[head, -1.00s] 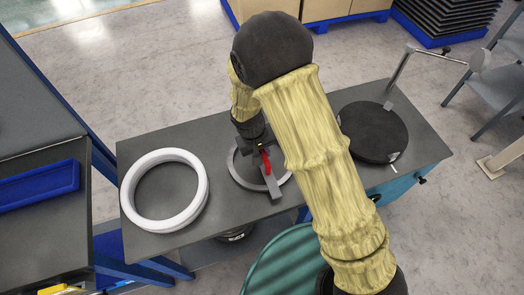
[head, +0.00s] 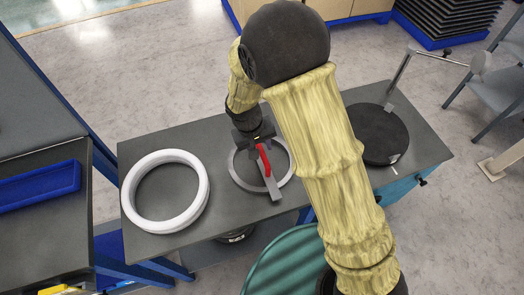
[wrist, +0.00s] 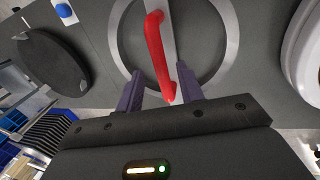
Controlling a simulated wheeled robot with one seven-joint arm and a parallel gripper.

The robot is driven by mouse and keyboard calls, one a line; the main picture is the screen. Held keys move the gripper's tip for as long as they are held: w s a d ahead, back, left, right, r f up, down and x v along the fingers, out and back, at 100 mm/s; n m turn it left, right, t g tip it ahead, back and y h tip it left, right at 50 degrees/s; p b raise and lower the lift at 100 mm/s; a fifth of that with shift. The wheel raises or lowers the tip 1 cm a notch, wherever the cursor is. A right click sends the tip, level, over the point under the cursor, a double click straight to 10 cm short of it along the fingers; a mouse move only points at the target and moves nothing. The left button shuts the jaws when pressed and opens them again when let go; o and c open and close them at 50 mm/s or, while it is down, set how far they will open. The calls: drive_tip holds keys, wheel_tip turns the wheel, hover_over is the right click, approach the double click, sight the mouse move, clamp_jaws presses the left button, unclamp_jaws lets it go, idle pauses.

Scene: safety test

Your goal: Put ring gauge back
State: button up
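The ring gauge, a grey metal ring (head: 237,178) with a flat crossbar and a red handle (head: 264,160), lies flat on the dark table. In the wrist view the grey ring (wrist: 117,38) is cut off at the top, and the red handle (wrist: 157,50) runs down toward the fingers. My gripper (wrist: 160,88) is open, with one finger on each side of the handle's near end and gaps on both sides. In the head view my gripper (head: 255,137) is over the far part of the ring and hides some of it.
A white ring (head: 130,192) lies on the table's left end. A round black plate (head: 375,135) with a metal stand is on the right end. A blue tray (head: 40,188) lies on a bench at far left. Bare table (head: 215,215) separates the rings.

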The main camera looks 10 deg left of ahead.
drive_tip(key=v, duration=0.7)
drive_tip(key=shift+r, duration=0.35)
drive_tip(key=s+d+r+m, duration=0.2)
drive_tip(key=d, duration=0.7)
drive_tip(key=s+d+r+m+t+y, duration=0.1)
drive_tip(key=d+r+m, duration=0.1)
drive_tip(key=d, duration=0.7)
drive_tip(key=s+d+r+m+y, duration=0.1)
drive_tip(key=s+d+r+m, duration=0.1)
drive_tip(key=d, duration=0.7)
drive_tip(key=shift+s, duration=0.3)
drive_tip(key=shift+w+d, duration=0.1)
